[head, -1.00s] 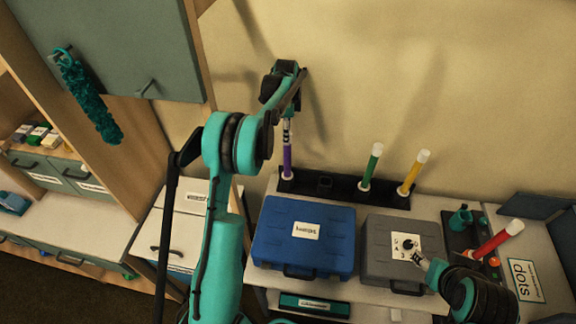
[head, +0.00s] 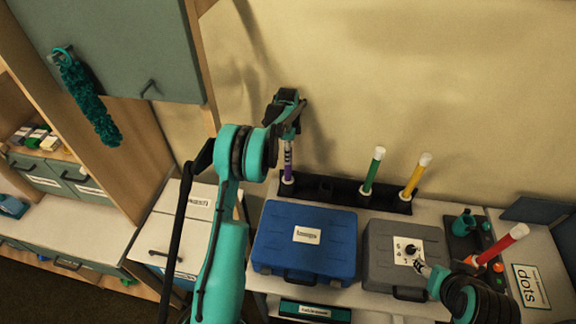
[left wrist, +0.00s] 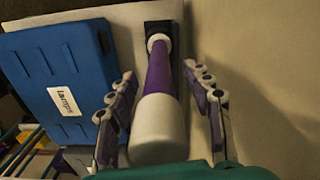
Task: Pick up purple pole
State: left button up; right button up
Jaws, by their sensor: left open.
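The purple pole (head: 288,168) stands upright in the black rack (head: 342,190) against the wall, at the rack's left end. My left gripper (head: 288,140) is above it, pointing down, and hides the pole's top in the head view. In the left wrist view, the purple pole (left wrist: 160,75) with its white end cap (left wrist: 157,128) lies between the two open fingers (left wrist: 165,112). I see gaps on both sides of the pole. My right gripper (head: 424,268) is low at the right, by the grey case; its fingers are too small to read.
A green pole (head: 373,170) and a yellow pole (head: 416,175) stand farther right in the rack. A blue case (head: 270,240) and a grey case (head: 378,262) sit in front. A red pole (head: 502,243) leans at the right. The wall (head: 330,90) is close behind the rack.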

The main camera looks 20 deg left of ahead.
pick_arm(q)
grip_shut()
jog(key=shift+r, duration=0.2)
notch_tip(320, 180, up, 18)
jog(key=shift+p, duration=0.35)
jog(key=shift+f, duration=0.1)
dwell(0.5)
